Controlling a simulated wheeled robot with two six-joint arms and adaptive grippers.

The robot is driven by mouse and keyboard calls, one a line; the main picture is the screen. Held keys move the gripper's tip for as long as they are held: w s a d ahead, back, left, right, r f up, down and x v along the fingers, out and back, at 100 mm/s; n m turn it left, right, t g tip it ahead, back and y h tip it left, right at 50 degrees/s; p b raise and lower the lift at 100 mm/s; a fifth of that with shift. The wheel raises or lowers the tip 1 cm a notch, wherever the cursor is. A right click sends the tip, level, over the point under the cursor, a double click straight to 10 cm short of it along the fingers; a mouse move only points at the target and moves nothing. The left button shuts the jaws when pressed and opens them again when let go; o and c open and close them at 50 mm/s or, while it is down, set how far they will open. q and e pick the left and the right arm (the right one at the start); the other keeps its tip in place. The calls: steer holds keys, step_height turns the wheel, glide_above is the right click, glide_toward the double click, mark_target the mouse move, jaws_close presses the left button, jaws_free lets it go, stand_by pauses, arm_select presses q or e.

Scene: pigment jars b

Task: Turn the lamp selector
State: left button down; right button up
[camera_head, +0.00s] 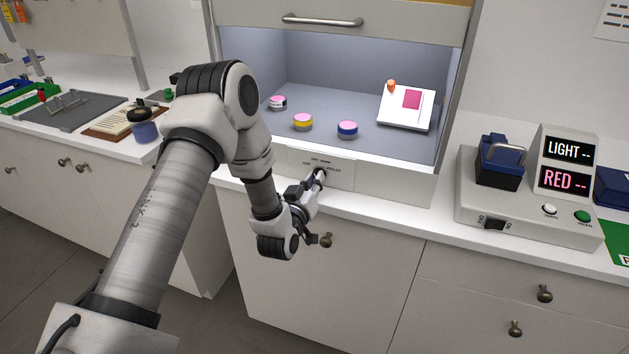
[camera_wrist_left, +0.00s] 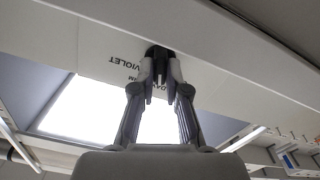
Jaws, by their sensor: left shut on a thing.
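The lamp selector is a small dark knob (camera_wrist_left: 158,53) on the pale front panel (camera_head: 340,177) below the booth opening. The panel carries printed words around the knob; VIOLET is readable in the left wrist view, upside down. My left gripper (camera_head: 318,177) is at this panel, its fingertips shut on the knob. The wrist view shows the fingertips (camera_wrist_left: 161,75) on both sides of the knob. The fingers hide much of the knob, so its exact setting cannot be told. My right gripper is not in view.
Inside the booth stand jars with pink tops: white (camera_head: 278,103), yellow (camera_head: 302,122) and blue (camera_head: 347,129). A white sloped stand (camera_head: 421,119) holds a magenta card. Right is a device with LIGHT and RED displays (camera_head: 566,165). A cabinet knob (camera_head: 326,240) sits below my gripper.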

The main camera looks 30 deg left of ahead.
arm_select(q)
steer(key=c, duration=1.2)
jaws_free()
steer(key=shift+s, duration=0.1)
steer(key=v, duration=1.2)
